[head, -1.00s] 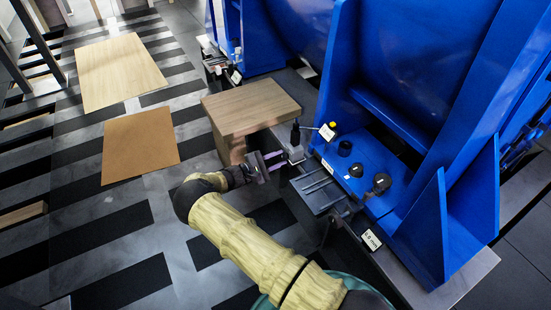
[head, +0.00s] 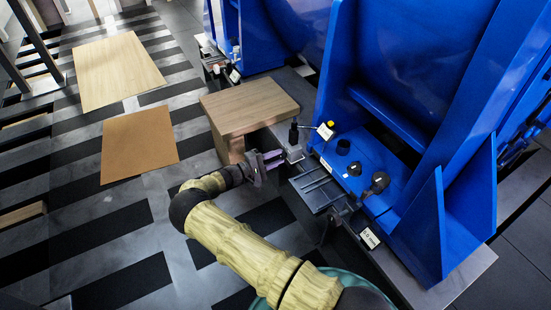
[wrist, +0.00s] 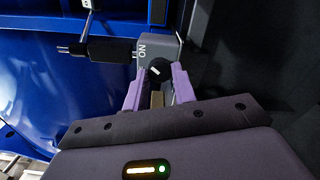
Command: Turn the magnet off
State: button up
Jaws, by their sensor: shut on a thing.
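The magnet (wrist: 156,50) is a small grey block with the letters ON on its face, upside down in the wrist view. In the head view, the magnet (head: 294,154) sits at the edge of the metal bench, beside the wooden block. Its round black knob (wrist: 158,70) has a white mark and faces my gripper. My gripper (wrist: 158,82) has its two purple fingers on either side of the knob and is shut on it. In the head view, my gripper (head: 272,158) reaches the magnet from the left; the knob is too small to make out there.
A wooden block (head: 250,105) stands just behind my gripper. A large blue machine frame (head: 410,75) rises on the right. A slotted metal plate (head: 318,188) lies near the magnet. A black-handled tool (wrist: 108,49) is beside the magnet. The striped floor at left has two flat boards.

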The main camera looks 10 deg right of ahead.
jog(key=o, duration=1)
jog(key=p+v, duration=0.3)
jog(key=v, duration=1.4)
jog(key=shift+a, duration=0.2)
